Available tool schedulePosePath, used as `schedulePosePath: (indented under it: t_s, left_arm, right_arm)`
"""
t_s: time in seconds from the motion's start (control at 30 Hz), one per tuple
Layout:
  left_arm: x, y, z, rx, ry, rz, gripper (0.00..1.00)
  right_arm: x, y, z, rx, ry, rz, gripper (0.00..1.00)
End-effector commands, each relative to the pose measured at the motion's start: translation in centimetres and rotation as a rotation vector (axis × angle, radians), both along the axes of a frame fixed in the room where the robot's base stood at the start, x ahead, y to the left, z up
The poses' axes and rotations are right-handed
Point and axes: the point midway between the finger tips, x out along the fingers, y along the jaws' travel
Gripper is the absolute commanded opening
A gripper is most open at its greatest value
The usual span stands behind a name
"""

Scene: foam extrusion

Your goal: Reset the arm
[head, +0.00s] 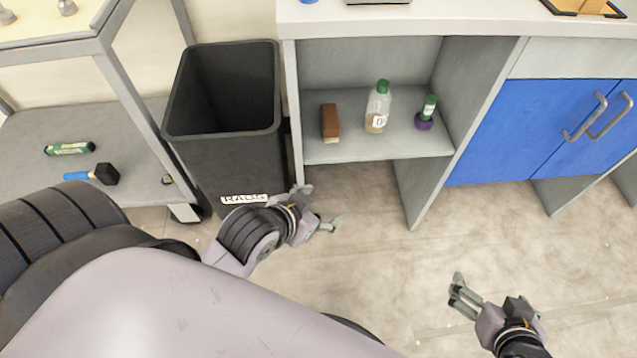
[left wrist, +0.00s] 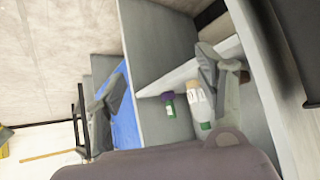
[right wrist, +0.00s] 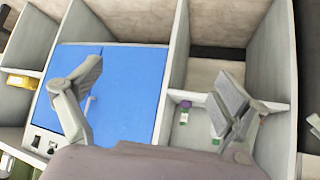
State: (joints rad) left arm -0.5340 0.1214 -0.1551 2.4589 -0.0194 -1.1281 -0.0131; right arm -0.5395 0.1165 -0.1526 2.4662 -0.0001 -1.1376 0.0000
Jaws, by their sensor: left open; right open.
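My left gripper (head: 318,208) is open and empty in the head view, over the floor just right of the black bin and below the open shelf. Its two fingers are spread apart in the left wrist view (left wrist: 160,95). My right gripper (head: 464,295) is open and empty above the floor at the lower right of the head view. Its fingers are also spread wide in the right wrist view (right wrist: 150,100). Neither gripper touches any object.
A black bin (head: 228,155) labelled RAGS stands left of the open shelf (head: 345,150). The shelf holds a brown brush-like block (head: 330,121), a clear bottle with green cap (head: 377,108) and a green-and-purple bottle (head: 427,112). Blue cabinet doors (head: 530,125) are right. The floor between is clear.

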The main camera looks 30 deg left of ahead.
Motion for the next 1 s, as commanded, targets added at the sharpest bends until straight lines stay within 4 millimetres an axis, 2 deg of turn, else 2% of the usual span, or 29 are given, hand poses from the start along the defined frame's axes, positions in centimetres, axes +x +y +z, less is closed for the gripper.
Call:
schedulePosePath:
  t_s: [0.57, 0.67, 0.77, 0.87, 1.0]
  left_arm:
    - [-0.3, -0.3, 0.0, -0.03, 0.015, 0.008, 0.64]
    - [-0.1, -0.3, -0.6, -0.027, 0.032, 0.008, 0.64]
    - [0.2, -0.4, -2.4, -0.018, 0.078, 0.009, 0.64]
    - [0.1, -0.3, -5.4, -0.006, 0.141, 0.009, 0.64]
    - [-1.5, 0.0, -10.2, 0.012, 0.234, 0.009, 0.64]
  right_arm:
    - [0.1, 0.0, 0.0, -0.001, -0.001, -0.001, 0.94]
    - [0.3, 0.0, -0.6, -0.004, 0.018, -0.001, 0.94]
    - [0.6, 0.0, -2.4, -0.012, 0.064, -0.001, 0.94]
    - [0.5, 0.0, -5.4, -0.024, 0.127, 0.0, 0.94]
    - [-1.1, -0.3, -10.2, -0.041, 0.221, 0.001, 0.94]
